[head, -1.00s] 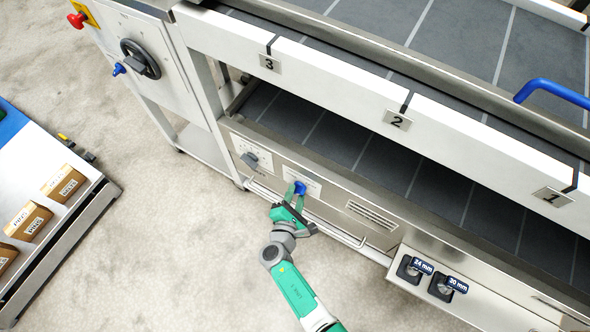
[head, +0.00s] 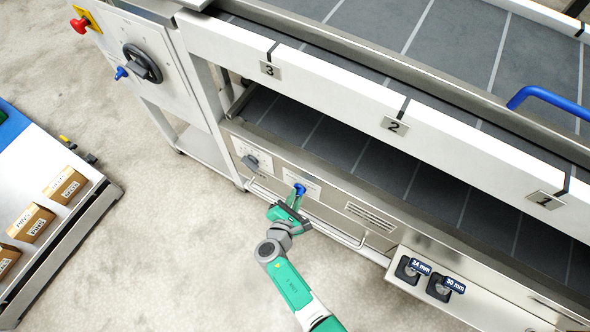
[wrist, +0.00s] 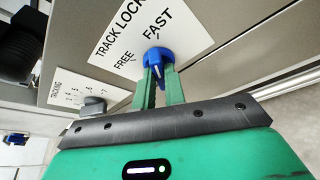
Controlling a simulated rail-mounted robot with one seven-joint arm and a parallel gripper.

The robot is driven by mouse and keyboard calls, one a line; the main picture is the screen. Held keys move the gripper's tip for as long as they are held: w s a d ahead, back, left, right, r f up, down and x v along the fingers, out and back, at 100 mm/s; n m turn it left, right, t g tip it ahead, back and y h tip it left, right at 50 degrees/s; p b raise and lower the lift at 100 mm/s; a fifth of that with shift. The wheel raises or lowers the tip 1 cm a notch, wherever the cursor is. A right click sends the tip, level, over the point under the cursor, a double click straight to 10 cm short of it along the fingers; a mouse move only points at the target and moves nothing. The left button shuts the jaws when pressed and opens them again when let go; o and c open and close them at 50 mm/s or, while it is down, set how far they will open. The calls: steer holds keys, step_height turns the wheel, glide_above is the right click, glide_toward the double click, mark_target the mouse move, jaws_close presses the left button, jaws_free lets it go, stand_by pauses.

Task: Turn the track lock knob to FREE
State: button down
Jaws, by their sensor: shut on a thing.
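The blue track lock knob (wrist: 156,57) sits at the lower edge of a white label plate (wrist: 150,28) reading TRACK LOCK, FREE and FAST. My gripper (wrist: 157,74) is shut on the knob, with one green finger on each side of it. FREE is printed to the left of the knob and FAST above it. I cannot tell exactly which word the knob points at. In the head view the knob (head: 299,188) shows on the machine's lower front panel, with my gripper (head: 296,196) reaching it from below.
A grey tracking knob (head: 250,162) is left of the track lock. A metal rail (head: 320,225) runs below the panel, close to my gripper. Sockets marked 24 mm (head: 408,268) and 30 mm (head: 440,287) are at right. A cart with boxes (head: 65,185) stands at left.

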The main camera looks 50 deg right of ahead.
steer(key=shift+w+a+f+n+g+h+b, duration=0.1)
steer(key=shift+w+n+g+h+b, duration=0.15)
steer(key=shift+n+g+b, duration=0.75)
steer(key=shift+w+d+r+n+g+h+b, duration=0.1)
steer(key=shift+n+g+h+b, duration=0.1)
steer(key=shift+n+g, duration=1.5)
steer(key=shift+w+a+f+n+g+h+b, duration=0.1)
steer(key=shift+w+n+g+h+b, duration=0.35)
steer(key=shift+n, duration=1.55)
steer(key=shift+s, duration=0.25)
steer(key=c, duration=1.5)
jaws_free()
steer(key=shift+o, duration=0.2)
